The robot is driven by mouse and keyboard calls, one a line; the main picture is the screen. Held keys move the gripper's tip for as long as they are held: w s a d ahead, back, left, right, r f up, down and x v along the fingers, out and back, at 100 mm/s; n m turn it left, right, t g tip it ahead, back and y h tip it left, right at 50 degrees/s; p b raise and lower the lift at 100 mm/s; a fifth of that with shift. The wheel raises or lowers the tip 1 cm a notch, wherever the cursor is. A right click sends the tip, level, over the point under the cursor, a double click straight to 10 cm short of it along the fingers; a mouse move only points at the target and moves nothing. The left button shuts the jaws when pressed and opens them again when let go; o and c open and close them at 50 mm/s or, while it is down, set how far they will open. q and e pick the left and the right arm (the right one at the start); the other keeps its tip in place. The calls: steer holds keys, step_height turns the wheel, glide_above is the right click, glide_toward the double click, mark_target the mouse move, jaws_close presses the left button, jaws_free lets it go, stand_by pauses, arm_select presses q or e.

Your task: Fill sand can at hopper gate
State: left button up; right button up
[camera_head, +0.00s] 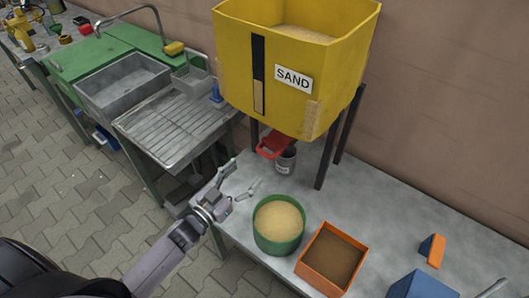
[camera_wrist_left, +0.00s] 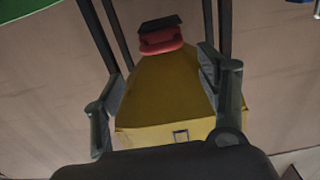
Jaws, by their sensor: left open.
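The yellow hopper (camera_head: 290,75) marked SAND stands on dark legs over the grey bench, with sand visible in its open top. Its red gate (camera_head: 275,146) hangs below; it also shows in the left wrist view (camera_wrist_left: 160,41), where the hopper (camera_wrist_left: 165,95) appears upside down. A small grey can (camera_head: 286,161) with a pale label stands on the bench under the gate, its top partly hidden by the gate. My left gripper (camera_head: 243,179) is open and empty, short of the can, toward the bench's front left. Its spread fingers frame the hopper in the wrist view (camera_wrist_left: 165,92).
A green tub of sand (camera_head: 279,249) and an orange box of brown material (camera_head: 324,284) stand near the bench front. A blue box (camera_head: 418,286) and an orange-blue block (camera_head: 432,250) lie right. A sink (camera_head: 125,85) is left. The bench between hopper and tubs is clear.

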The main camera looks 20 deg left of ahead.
mark_target(265, 152)
arm_select(q)
steer(key=x, duration=1)
steer(key=c, duration=1.4)
steer(key=shift+p+v, duration=0.8)
steer(key=shift+v, duration=0.25)
steer(key=o, duration=1.3)
steer(key=shift+d+f, duration=0.1)
steer(key=shift+o, duration=0.5)
steer(key=shift+w, duration=0.1)
